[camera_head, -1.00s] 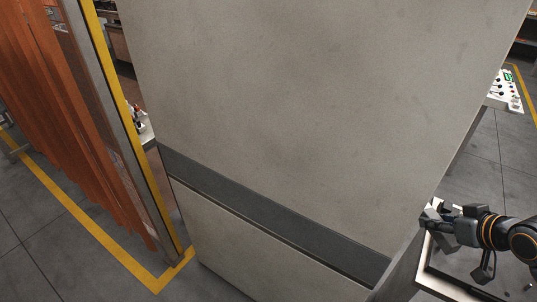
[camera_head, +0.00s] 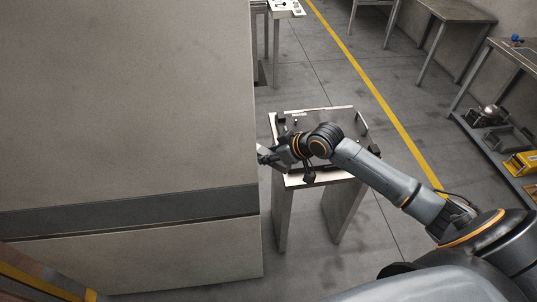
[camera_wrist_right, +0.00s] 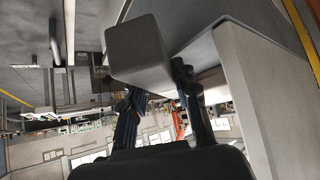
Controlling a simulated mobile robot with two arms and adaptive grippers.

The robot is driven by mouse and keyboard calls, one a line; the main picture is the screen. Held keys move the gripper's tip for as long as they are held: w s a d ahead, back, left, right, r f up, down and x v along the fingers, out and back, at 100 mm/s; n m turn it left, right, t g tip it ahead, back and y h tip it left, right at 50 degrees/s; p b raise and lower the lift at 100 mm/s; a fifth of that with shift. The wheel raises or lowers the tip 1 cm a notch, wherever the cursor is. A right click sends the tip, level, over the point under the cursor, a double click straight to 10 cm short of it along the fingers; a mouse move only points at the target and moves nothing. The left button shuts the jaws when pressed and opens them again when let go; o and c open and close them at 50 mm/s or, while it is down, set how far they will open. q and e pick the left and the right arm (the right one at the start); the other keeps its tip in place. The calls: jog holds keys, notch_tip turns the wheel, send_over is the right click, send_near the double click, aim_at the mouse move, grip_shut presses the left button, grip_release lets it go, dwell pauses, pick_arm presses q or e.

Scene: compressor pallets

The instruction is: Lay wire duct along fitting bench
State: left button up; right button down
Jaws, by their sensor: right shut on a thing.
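My right gripper (camera_head: 266,156) is beside the right edge of a big grey cabinet, over the left side of a small bench (camera_head: 338,112). In the right wrist view the gripper (camera_wrist_right: 163,105) has its dark fingers shut on a grey, box-shaped piece (camera_wrist_right: 142,52). That piece is seen nearly end-on, so its length is hidden; I cannot tell for sure whether it is the wire duct. The bench has a pale rim and dark fittings on top; my arm covers part of it. My left gripper is not in view.
The tall grey cabinet (camera_head: 125,100) with a dark band fills the left, close to my right gripper. Another table (camera_head: 284,8) stands behind. Shelving (camera_head: 505,140) with a yellow bin (camera_head: 522,162) is at the right. The floor by the yellow line (camera_head: 375,85) is clear.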

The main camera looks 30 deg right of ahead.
jog(key=shift+f, duration=0.55)
jog(key=c, duration=1)
grip_release()
